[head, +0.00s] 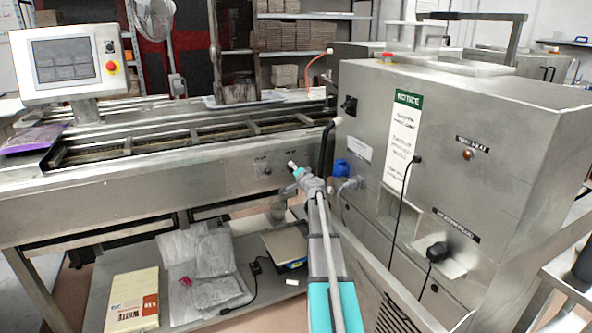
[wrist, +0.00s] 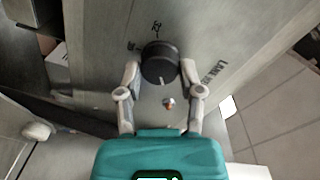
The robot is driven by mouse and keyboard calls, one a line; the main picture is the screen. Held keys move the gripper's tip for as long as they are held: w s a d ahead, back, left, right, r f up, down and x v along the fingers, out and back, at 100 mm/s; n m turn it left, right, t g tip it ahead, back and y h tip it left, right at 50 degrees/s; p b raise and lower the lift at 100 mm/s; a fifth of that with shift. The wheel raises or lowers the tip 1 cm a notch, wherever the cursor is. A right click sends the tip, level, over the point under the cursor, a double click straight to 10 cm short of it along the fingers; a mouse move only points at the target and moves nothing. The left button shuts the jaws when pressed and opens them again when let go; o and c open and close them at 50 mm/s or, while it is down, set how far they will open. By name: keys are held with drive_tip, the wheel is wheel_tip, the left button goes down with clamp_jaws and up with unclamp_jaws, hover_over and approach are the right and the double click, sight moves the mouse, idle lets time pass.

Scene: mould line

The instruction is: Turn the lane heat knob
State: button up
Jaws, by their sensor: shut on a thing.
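The lane heat knob (wrist: 159,58) is a round black knob on a grey metal panel, with small dark marks around it. A pale pointer mark shows at its lower edge. My gripper (wrist: 160,71) has one finger on each side of the knob and is shut on it. Lettering starting "LANE" (wrist: 222,76) is on the panel to the right. In the head view my gripper (head: 294,168) is at the front panel of the conveyor line; the knob is hidden or too small to tell there.
A small round reddish fitting (wrist: 168,102) sits on the panel between my fingers. A large steel machine (head: 460,140) with a notice stands close to the right of my arm. A blue item (head: 341,168) is beside the gripper. A lower shelf (head: 190,250) holds bags and a box.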

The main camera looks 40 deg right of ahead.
drive_tip(key=m+y, duration=0.1)
drive_tip(key=m, duration=1.1)
drive_tip(key=shift+m, duration=0.3)
idle(0.3)
drive_tip(key=o, duration=1.1)
drive_tip(key=shift+o, duration=0.2)
drive_tip(key=shift+f, duration=0.1)
